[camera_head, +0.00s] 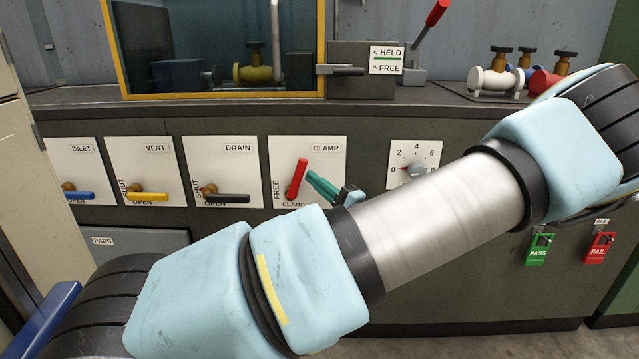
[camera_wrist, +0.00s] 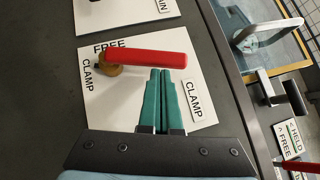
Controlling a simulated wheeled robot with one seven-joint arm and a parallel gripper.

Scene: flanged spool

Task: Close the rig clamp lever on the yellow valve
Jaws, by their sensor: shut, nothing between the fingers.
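The red clamp lever (camera_head: 298,179) stands nearly upright on the white CLAMP plate (camera_head: 327,150), beside the sideways FREE label, leaning slightly right. In the wrist view the lever (camera_wrist: 150,60) runs across from its brass pivot (camera_wrist: 111,66). My gripper (camera_head: 312,178) has teal fingers that lie together, empty. Their tips (camera_wrist: 160,74) are at the lever's right side in the head view; I cannot tell whether they touch it. The yellow valve (camera_head: 256,74) sits behind the yellow-framed window, partly hidden by dark shapes.
INLET (camera_head: 80,193), VENT (camera_head: 147,197) and DRAIN (camera_head: 228,196) levers lie to the left. A dial (camera_head: 414,168) is to the right, near my arm. A HELD/FREE sign (camera_head: 386,60) and a red-handled lever (camera_head: 432,24) stand above. PASS (camera_head: 538,252) and FAIL (camera_head: 598,250) tags hang at right.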

